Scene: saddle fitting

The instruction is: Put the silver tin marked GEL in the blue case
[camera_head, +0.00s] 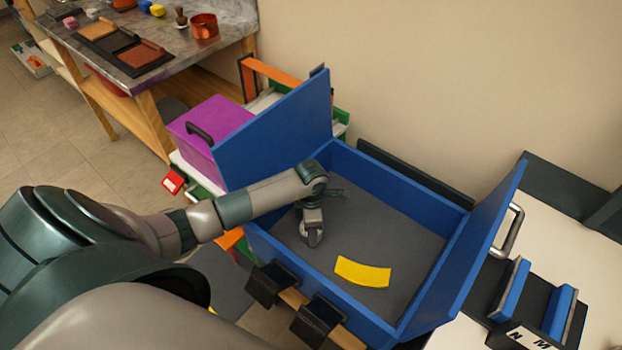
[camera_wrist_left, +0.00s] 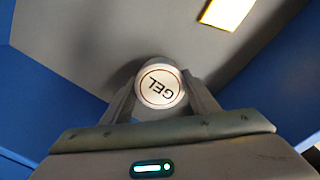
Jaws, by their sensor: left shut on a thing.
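The blue case (camera_head: 262,244) stands open, with its grey floor showing and a raised blue panel on its left and right sides. My left gripper (camera_head: 312,235) reaches down inside the case, in its left part. In the left wrist view my left gripper (camera_wrist_left: 163,95) is shut on the silver tin marked GEL (camera_wrist_left: 160,87), whose round white lid faces the camera. In the head view the tin is small and mostly hidden by the gripper. I cannot tell whether the tin touches the case floor. My right gripper is not in view.
A yellow curved piece (camera_head: 363,272) lies on the case floor, right of my left gripper; it also shows in the left wrist view (camera_wrist_left: 228,12). A purple box (camera_head: 205,125) stands behind the left panel. Blue-padded black holders (camera_head: 535,305) stand at the right.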

